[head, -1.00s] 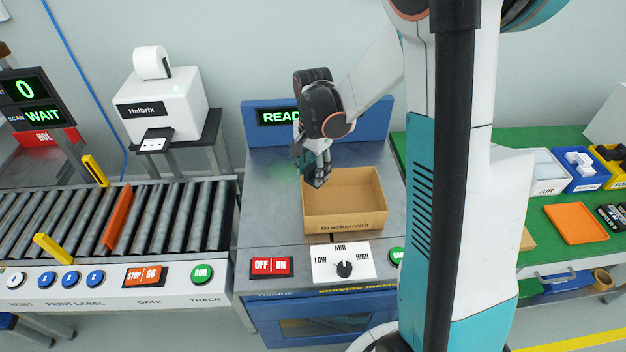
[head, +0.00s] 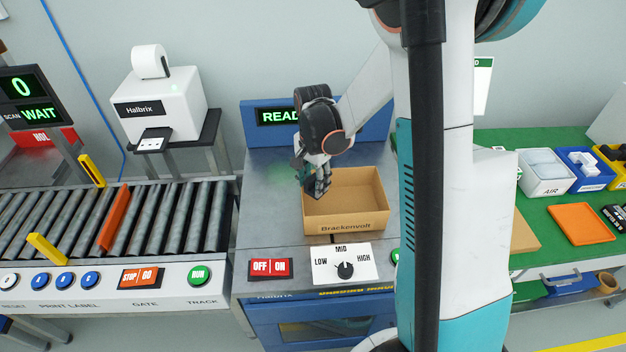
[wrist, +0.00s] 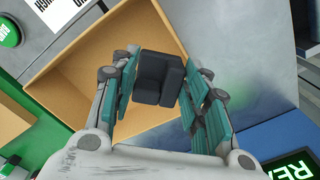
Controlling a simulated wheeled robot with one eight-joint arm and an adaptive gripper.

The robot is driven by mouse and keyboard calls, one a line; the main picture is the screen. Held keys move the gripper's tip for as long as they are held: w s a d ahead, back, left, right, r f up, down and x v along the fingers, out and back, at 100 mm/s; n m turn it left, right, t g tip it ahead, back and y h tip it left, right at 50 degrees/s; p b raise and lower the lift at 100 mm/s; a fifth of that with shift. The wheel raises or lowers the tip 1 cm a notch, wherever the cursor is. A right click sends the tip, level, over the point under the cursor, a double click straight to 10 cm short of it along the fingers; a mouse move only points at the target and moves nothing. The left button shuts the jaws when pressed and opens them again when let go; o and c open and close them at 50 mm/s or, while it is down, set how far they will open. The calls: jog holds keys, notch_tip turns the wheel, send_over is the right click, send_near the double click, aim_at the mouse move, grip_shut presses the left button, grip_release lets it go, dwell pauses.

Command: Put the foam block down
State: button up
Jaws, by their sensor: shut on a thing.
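The foam block (wrist: 160,78) is a dark grey, notched block, seen in the wrist view between the fingers. My gripper (wrist: 160,95) is shut on it, with the teal finger pads on either side. In the head view my gripper (head: 318,188) hangs at the left side of the open cardboard box marked Brackenvolt (head: 345,222). The block is hard to tell apart from the dark fingers there. In the wrist view the box (wrist: 75,82) lies behind and to the left of the block, and its visible floor is bare.
The box stands on a grey metal machine top (head: 268,215) with an OFF/ON switch (head: 270,267) and a dial (head: 344,268) in front. A roller conveyor (head: 150,220) is at left. A green table (head: 560,225) with bins is at right. Bare metal lies left of the box.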

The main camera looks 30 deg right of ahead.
aim_at(313, 191)
jog(key=o, duration=0.7)
notch_tip(313, 191, up, 13)
jog(key=p, duration=0.5)
jog(key=shift+s+a+r+n+t, duration=1.2)
jog(key=shift+s+a+r+n, duration=0.8)
jog(key=shift+s, duration=1)
jog(key=shift+s+a+r+n+t, duration=1.2)
jog(key=shift+s+r+n, duration=0.5)
jog(key=shift+s+n, duration=1.1)
jog(key=shift+s+a+r+n+t, duration=1.2)
jog(key=shift+s+a+r+n, duration=0.55)
jog(key=shift+s, duration=1.45)
jog(key=shift+d+r+n, duration=0.1)
jog(key=shift+d+n, duration=0.1)
jog(key=shift+n, duration=0.05)
